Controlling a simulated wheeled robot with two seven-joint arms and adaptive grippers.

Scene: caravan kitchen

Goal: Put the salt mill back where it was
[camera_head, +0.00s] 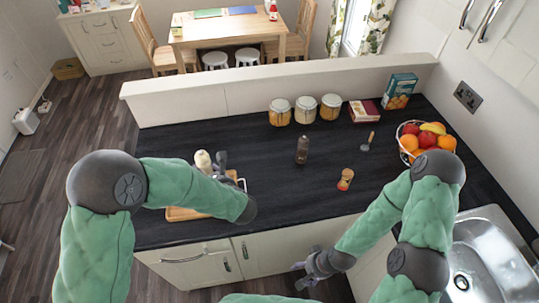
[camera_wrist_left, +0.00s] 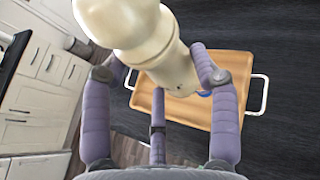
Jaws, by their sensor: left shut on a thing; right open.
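The cream salt mill (camera_head: 203,161) is held by my left gripper (camera_head: 220,163), whose fingers close around its sides. In the left wrist view the salt mill (camera_wrist_left: 135,32) stands between the purple fingers of my left gripper (camera_wrist_left: 152,72), its lower end over the wooden tray (camera_wrist_left: 240,65). I cannot tell whether it touches the tray. In the head view the tray (camera_head: 182,214) is partly hidden by my left arm. My right gripper (camera_head: 312,268) is open and empty, low in front of the counter's front edge.
On the dark counter (camera_head: 265,195) stand a dark mill (camera_head: 302,150), a small spice jar (camera_head: 345,179), several canisters (camera_head: 305,109), boxes (camera_head: 399,91) and a fruit basket (camera_head: 425,142). A sink (camera_head: 490,262) is at right. The counter between tray and dark mill is clear.

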